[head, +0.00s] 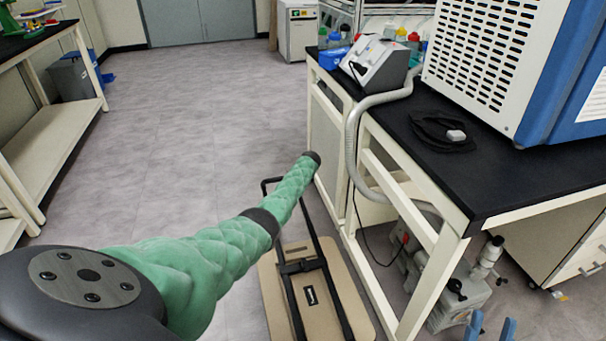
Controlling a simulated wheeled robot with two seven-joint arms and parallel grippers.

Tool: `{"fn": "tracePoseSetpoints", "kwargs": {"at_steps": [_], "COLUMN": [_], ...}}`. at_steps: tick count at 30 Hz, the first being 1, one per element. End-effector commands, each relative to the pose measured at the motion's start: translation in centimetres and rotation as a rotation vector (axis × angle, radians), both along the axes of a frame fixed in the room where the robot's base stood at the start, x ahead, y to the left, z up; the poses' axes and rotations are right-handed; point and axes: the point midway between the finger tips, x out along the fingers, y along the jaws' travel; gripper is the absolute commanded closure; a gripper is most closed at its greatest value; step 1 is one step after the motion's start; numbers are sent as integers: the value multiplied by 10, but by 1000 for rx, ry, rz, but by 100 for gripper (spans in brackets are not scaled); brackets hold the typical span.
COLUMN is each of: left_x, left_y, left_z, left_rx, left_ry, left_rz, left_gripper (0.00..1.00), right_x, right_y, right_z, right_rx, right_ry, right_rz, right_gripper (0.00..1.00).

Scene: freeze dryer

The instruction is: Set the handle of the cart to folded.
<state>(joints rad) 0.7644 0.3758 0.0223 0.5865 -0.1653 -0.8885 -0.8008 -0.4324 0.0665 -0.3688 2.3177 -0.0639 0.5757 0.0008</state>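The cart (359,300) is a low tan platform on the floor beside the bench, cut off by the bottom edge in the head view. Its handle (342,308) is a black tube frame with a crossbar. It runs up the picture past the platform's far edge, and my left arm hides part of its top. I cannot tell its exact angle. My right gripper (491,329) shows only as two blue fingertips, apart and empty, at the bottom edge, right of the cart. My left arm, in a green sleeve, reaches across above the cart; no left gripper fingers show.
A black-topped bench (450,180) stands close on the right, with a grey hose (352,140) down its side and a pump (460,295) below. A white shelf table (55,135) stands at the left. The floor between is clear.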

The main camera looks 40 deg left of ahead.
Motion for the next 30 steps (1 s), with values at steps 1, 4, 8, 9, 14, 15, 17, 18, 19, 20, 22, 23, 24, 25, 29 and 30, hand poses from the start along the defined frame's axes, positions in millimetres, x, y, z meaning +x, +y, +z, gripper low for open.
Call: {"fn": "tracePoseSetpoints", "kwargs": {"at_steps": [1, 4, 8, 9, 14, 15, 17, 18, 19, 20, 22, 23, 24, 25, 29, 30], "left_x": [0, -1, -1, -1, -1, -1, -1, -1, -1, -1, -1, -1, -1, -1, -1, -1], "left_y": [0, 0, -1, -1, -1, -1, -1, -1, -1, -1, -1, -1, -1, -1, -1, -1], "left_z": [3, 7, 10, 11, 12, 12, 12, 12, 12, 12, 12, 12, 12, 12, 12, 12], "left_rx": [1, 1, 1, 1, 0, 0, 0, 0, 0, 0, 0, 0, 0, 0, 0, 0], "left_ry": [-1, 0, 1, 1, 0, 0, 0, 0, 0, 0, 0, 0, 0, 0, 0, 0], "left_rz": [0, -1, 0, 0, -1, -1, -1, -1, -1, -1, -1, -1, -1, -1, -1, -1], "left_gripper": [100, 100, 100, 100, 100, 100, 100, 100, 100, 100, 100, 100, 100, 100, 100, 100], "right_x": [4, 12, 18, 19, 22, 22, 22, 22, 22, 22, 22, 22, 22, 22, 22, 22], "right_y": [2, 4, 6, 7, 8, 8, 8, 8, 8, 8, 8, 8, 8, 8, 8, 8], "right_z": [-8, -23, -37, -41, -49, -49, -50, -50, -50, -50, -50, -50, -50, -50, -51, -50], "right_rx": [-8, -22, -35, -37, -44, -44, -44, -44, -44, -44, -44, -44, -44, -44, -45, -44], "right_ry": [32, 88, 140, 151, 178, 180, 181, 181, 181, 181, 181, 181, 181, 182, 183, 182], "right_rz": [1, 5, 7, 8, 9, 9, 10, 10, 10, 10, 10, 10, 10, 10, 10, 10], "right_gripper": [64, 64, 64, 64, 64, 64, 64, 64, 64, 64, 64, 64, 64, 64, 64, 64]}}
